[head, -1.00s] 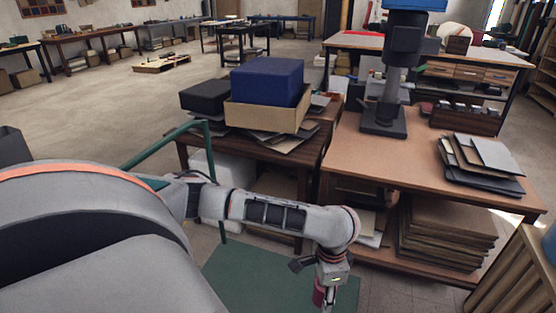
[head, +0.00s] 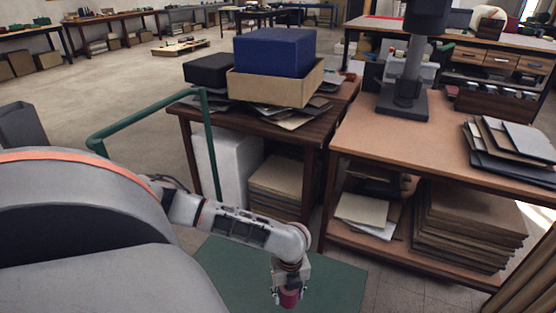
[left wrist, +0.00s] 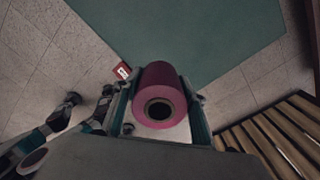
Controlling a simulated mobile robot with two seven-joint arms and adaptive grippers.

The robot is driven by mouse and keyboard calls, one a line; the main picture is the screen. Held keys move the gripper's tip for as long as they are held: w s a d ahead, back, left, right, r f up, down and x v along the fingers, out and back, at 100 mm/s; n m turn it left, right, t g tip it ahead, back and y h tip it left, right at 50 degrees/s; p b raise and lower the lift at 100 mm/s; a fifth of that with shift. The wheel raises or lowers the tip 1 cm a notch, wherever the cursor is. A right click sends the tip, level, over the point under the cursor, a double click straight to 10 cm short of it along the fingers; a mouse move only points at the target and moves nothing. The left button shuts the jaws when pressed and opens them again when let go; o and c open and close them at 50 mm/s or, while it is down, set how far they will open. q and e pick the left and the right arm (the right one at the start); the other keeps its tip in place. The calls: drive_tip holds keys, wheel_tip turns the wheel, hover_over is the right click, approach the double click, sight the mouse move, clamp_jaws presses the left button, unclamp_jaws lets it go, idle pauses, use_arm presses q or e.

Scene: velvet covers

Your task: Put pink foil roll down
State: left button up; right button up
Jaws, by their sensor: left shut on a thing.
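The pink foil roll (head: 290,297) is in my left gripper (head: 287,289), low in the head view, above the floor near the green mat. In the left wrist view the roll (left wrist: 161,95) shows its dark hollow core toward the camera, with a finger of my left gripper (left wrist: 160,108) on each side of it. The gripper is shut on the roll. The roll's lower end is hidden in the head view. My right gripper is not in view.
A green mat (head: 226,262) lies on the tiled floor. A table (head: 180,108) bears a blue box (head: 275,52) in a cardboard tray. A workbench (head: 365,132) with a press and stacked boards below stands to the right. Wooden slats (left wrist: 292,135) are at right in the wrist view.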

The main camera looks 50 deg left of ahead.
sight(282, 304)
use_arm(q)
drive_tip(key=f, duration=0.1)
drive_tip(key=a+f+m, duration=0.1)
drive_tip(key=shift+s+a+f+m+b, duration=0.3)
drive_tip(key=shift+f+m+b, duration=0.05)
drive_tip(key=shift+f+m, duration=0.05)
drive_tip(key=f+b, duration=0.2)
drive_tip(key=f, duration=0.4)
drive_tip(key=f+b, duration=0.3)
drive_tip(key=f, duration=0.4)
drive_tip(key=shift+s+f, duration=0.2)
drive_tip(key=shift+f, duration=0.1)
drive_tip(key=shift+w+f+b, duration=0.2)
drive_tip(key=shift+f+b, duration=0.15)
drive_tip(key=f+b, duration=0.1)
drive_tip(key=f, duration=0.1)
drive_tip(key=f+b, duration=0.1)
drive_tip(key=f, duration=0.2)
drive_tip(key=shift+s+f, duration=0.2)
drive_tip(key=shift+f, duration=0.15)
drive_tip(key=shift+w, duration=0.15)
drive_tip(key=shift+w+r, duration=0.15)
drive_tip(key=shift+f, duration=0.2)
drive_tip(key=o, duration=1.2)
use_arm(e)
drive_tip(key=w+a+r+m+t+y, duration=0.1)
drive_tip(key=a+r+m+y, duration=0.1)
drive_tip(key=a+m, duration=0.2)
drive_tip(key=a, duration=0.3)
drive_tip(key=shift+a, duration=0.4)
